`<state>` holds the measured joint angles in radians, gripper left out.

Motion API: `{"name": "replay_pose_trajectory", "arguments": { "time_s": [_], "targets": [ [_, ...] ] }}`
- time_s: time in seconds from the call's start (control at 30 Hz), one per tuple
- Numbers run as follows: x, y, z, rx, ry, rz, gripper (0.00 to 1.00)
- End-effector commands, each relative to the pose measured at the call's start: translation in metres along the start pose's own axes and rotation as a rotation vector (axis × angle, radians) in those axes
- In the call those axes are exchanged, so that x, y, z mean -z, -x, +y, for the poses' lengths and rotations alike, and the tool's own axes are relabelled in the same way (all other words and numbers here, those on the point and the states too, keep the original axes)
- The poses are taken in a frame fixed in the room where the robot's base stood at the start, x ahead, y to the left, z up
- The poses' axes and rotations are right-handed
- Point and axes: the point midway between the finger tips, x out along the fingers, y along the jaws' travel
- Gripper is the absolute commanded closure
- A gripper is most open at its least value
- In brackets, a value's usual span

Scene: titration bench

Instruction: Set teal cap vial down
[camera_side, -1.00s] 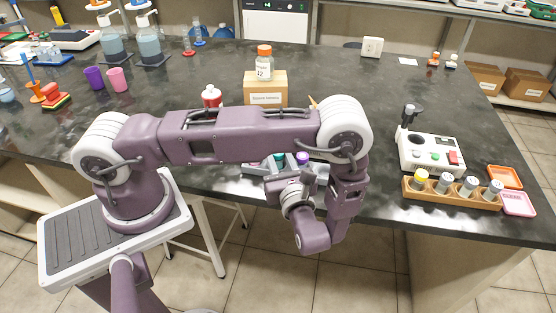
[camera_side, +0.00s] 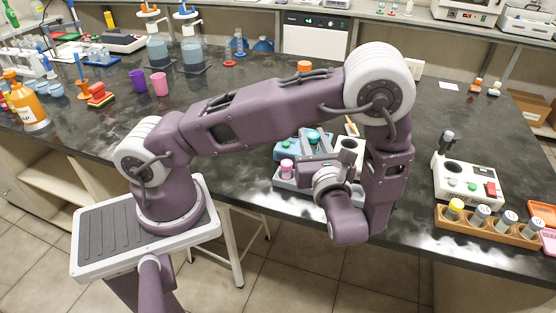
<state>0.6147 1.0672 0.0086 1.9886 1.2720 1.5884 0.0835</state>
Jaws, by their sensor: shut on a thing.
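The teal cap (camera_side: 313,136) of the vial shows just above my gripper (camera_side: 315,151), near the bench's front edge. My gripper is shut on the teal cap vial. The vial's body is mostly hidden by the fingers and wrist, so I cannot tell whether its base touches anything. A grey rack (camera_side: 287,184) sits under and beside the gripper. A vial with a pink cap (camera_side: 287,165) stands in the rack, left of the gripper.
A white device (camera_side: 470,180) and a wooden vial holder (camera_side: 484,229) with several vials stand to the right. My raised arm hides part of the bench behind. Cups (camera_side: 159,84) stand at the back left.

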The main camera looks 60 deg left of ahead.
Motion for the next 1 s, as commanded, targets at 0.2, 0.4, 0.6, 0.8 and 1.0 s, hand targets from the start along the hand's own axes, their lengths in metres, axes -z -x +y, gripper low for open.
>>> {"name": "replay_pose_trajectory", "arguments": {
  "time_s": [0.2,0.4,0.6,0.8,1.0],
  "targets": [
    [0.007,-0.041,0.048,-0.104,-0.008,-0.003,1.0],
    [0.008,-0.082,0.131,-0.274,-0.007,0.0,1.0],
    [0.006,-0.094,0.182,-0.382,-0.002,-0.002,1.0],
    [0.049,-0.095,0.186,-0.391,0.0,-0.001,1.0],
    [0.086,-0.095,0.186,-0.391,0.001,-0.002,1.0]
  ]
}}
